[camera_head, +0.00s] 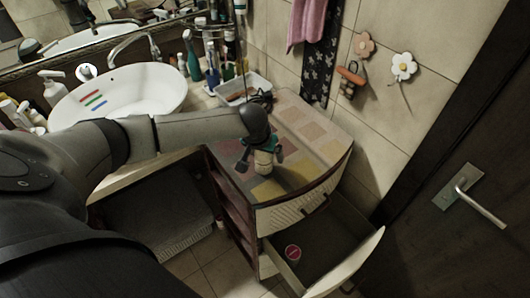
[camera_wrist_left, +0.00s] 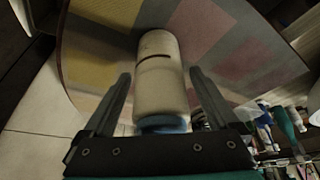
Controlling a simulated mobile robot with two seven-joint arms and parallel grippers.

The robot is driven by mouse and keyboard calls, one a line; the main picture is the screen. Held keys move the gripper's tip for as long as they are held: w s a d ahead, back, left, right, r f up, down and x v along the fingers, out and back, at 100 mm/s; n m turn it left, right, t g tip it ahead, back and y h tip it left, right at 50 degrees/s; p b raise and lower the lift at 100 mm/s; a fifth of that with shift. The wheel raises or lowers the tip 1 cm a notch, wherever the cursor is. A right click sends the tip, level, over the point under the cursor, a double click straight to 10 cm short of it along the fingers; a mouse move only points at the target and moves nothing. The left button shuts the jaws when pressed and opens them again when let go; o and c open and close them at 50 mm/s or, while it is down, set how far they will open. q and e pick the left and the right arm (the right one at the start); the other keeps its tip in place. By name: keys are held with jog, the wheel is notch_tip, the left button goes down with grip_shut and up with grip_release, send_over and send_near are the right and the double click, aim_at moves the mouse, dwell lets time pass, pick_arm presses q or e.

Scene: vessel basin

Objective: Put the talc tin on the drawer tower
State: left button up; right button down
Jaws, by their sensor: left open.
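The talc tin (camera_wrist_left: 160,85) is a pale cream cylinder with a dark line around it and a blue part at its near end. In the left wrist view it lies between the two open fingers of my left gripper (camera_wrist_left: 160,100), with gaps at its sides. In the head view the tin (camera_head: 263,162) shows just below my left gripper (camera_head: 261,158), at the top of the drawer tower (camera_head: 318,150). The tower has a patchwork top, seen behind the tin in the wrist view (camera_wrist_left: 235,45). Contact between tin and top is hard to tell. My right gripper is out of view.
The tower's drawer (camera_head: 330,250) is pulled out, with a round red item (camera_head: 293,252) inside. A tray (camera_head: 243,90) and several bottles stand behind, beside the white basin (camera_head: 120,92). A dark door (camera_head: 470,130) stands at right.

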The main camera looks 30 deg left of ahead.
pick_arm(q)
jog(key=p+v, duration=0.1)
jog(key=v, duration=1.1)
jog(key=shift+r+p, duration=0.2)
jog(key=shift+p, duration=0.1)
jog(key=shift+w, duration=0.1)
